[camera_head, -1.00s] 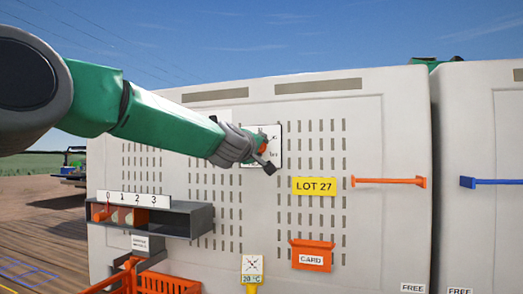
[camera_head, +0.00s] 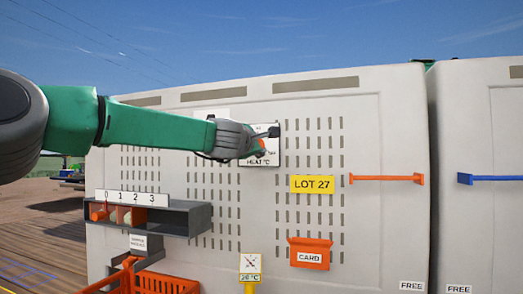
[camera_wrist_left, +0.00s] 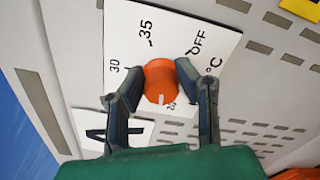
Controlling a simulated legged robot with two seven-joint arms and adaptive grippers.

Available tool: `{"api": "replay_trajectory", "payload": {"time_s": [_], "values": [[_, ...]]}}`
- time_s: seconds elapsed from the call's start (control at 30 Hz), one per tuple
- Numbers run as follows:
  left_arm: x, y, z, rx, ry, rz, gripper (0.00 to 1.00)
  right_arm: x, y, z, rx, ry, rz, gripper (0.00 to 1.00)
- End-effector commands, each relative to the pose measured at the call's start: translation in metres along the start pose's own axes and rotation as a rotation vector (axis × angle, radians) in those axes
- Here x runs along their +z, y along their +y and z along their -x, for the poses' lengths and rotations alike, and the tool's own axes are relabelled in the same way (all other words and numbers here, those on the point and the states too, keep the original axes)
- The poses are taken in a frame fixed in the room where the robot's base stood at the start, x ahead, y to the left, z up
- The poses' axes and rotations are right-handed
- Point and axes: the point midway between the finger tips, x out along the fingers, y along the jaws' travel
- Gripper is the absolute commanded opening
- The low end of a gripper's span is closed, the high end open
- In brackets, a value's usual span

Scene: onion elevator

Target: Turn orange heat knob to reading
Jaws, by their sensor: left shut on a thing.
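The orange heat knob (camera_wrist_left: 160,78) sits on a white dial plate (camera_wrist_left: 128,40) marked 30, 35, OFF and °C. A white mark on the knob points to the bottom of the left wrist view, near a small, partly hidden number that looks like 20. My left gripper (camera_wrist_left: 159,76) is shut on the knob, one finger on each side. In the head view my left gripper (camera_head: 266,142) covers much of the plate (camera_head: 274,160), whose HEAT °C label shows below it. My right gripper is not in view.
A yellow LOT 27 label (camera_head: 312,184), an orange card holder (camera_head: 310,254) and an orange bar (camera_head: 386,178) are on the vented wall (camera_head: 385,125). A grey shelf numbered 0 to 3 (camera_head: 190,218) juts out at the left. A small temperature sign (camera_head: 250,264) stands below.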

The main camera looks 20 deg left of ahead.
Motion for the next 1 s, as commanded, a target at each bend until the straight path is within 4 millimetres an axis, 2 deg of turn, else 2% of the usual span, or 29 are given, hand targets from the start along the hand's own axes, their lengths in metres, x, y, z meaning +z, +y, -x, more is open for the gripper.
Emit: {"api": "replay_trajectory", "payload": {"time_s": [0.03, 0.4, 1.0], "values": [[-0.006, -0.002, -0.001, 0.0, 0.007, 0.042, 0.0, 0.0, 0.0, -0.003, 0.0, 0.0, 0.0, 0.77], [-0.007, -0.006, -0.002, -0.007, 0.01, 0.268, 0.0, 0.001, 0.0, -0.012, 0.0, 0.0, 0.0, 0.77], [-0.004, -0.011, -0.004, -0.015, 0.011, 0.34, 0.0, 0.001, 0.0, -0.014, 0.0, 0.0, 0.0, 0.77]]}}
